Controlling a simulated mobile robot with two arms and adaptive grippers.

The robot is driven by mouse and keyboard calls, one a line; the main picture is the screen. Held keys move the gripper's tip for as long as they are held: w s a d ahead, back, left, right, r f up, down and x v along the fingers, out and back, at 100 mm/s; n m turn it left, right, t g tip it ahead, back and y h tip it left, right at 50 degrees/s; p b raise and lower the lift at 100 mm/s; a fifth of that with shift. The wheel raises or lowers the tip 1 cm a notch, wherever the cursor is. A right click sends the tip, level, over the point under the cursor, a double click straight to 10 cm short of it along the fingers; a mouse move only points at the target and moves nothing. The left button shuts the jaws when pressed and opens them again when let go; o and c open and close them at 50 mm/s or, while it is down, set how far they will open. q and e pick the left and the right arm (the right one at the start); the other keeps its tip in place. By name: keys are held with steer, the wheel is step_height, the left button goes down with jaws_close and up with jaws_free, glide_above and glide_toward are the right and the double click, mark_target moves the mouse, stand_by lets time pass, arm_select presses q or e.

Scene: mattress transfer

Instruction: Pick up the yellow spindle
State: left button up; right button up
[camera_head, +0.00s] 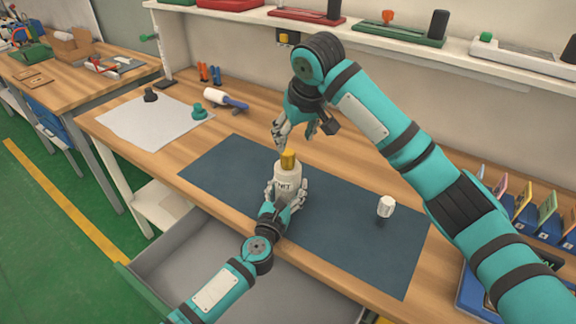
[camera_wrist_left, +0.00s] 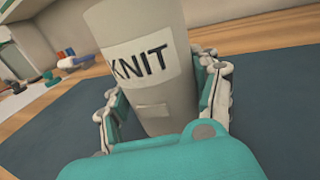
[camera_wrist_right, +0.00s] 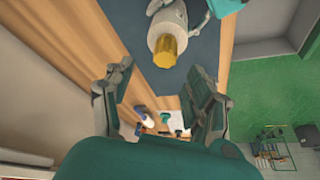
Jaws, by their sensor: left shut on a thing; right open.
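The yellow spindle (camera_head: 288,158) stands on top of a white cylinder labelled "KNIT" (camera_head: 287,174) on the dark blue mat. The spindle also shows in the right wrist view (camera_wrist_right: 165,50), at the top beyond the fingertips. My left gripper (camera_head: 286,192) is shut around the cylinder's lower body; the left wrist view shows a finger on each side of the cylinder (camera_wrist_left: 145,70), with the spindle out of frame. My right gripper (camera_head: 296,140) is open and empty, a little above and behind the spindle. Its spread fingers (camera_wrist_right: 162,90) do not touch the spindle.
A small white knob-like piece (camera_head: 386,207) stands on the blue mat (camera_head: 340,240) at the right. A grey sheet (camera_head: 150,125) with small dark and green pieces lies at the left. An open drawer (camera_head: 190,255) juts out in front. A shelf (camera_head: 360,35) runs along the back.

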mark_target(288, 152)
steer(key=x, duration=0.7)
steer(key=shift+a+f, duration=0.1)
steer(key=shift+a, duration=0.15)
jaws_close()
